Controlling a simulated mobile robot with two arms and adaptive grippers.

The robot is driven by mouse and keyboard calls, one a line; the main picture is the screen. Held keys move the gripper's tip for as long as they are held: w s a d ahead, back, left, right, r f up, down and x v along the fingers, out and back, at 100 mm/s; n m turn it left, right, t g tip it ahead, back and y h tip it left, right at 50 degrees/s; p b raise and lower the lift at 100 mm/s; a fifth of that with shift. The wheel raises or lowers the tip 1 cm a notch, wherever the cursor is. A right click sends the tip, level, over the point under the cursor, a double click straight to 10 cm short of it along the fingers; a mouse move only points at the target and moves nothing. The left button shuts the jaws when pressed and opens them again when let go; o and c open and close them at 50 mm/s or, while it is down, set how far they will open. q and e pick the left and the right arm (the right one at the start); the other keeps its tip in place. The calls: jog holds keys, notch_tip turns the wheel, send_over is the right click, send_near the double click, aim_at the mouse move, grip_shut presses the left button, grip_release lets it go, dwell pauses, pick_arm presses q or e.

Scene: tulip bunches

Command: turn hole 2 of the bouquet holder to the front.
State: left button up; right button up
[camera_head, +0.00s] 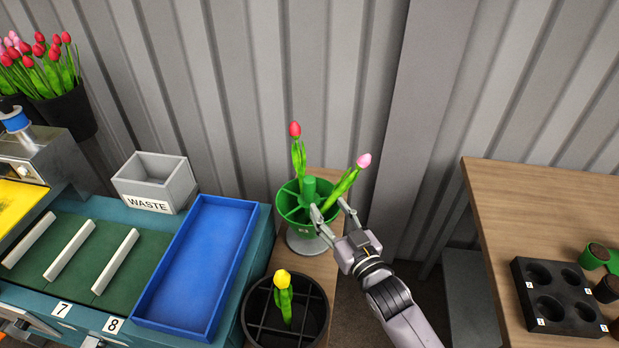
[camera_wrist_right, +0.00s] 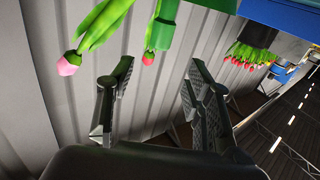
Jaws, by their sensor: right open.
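The green bouquet holder (camera_head: 291,211) stands on a grey round base (camera_head: 305,243) on a narrow wooden surface. It has a central green post and a small, unreadable label on its front. A red tulip (camera_head: 295,129) stands upright in it, and a pink tulip (camera_head: 363,160) leans right. My right gripper (camera_head: 331,209) is open at the holder's right front rim; I cannot tell whether a finger touches it. In the right wrist view, the open fingers (camera_wrist_right: 160,92) have nothing between them, and green holder parts (camera_wrist_right: 163,25) show at the top.
A black divided pot (camera_head: 254,325) with a yellow tulip (camera_head: 283,279) stands in front of the holder. A blue tray (camera_head: 197,267) and grey waste bin (camera_head: 155,180) are left. A table (camera_head: 520,205) with a black holed tray (camera_head: 548,277) is right. The corrugated wall stands close behind.

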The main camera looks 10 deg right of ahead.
aim_at(312, 185)
jog(key=p+x, duration=0.1)
jog(key=x, duration=1)
jog(key=shift+w+a, duration=0.1)
jog(key=shift+w, duration=0.2)
grip_shut()
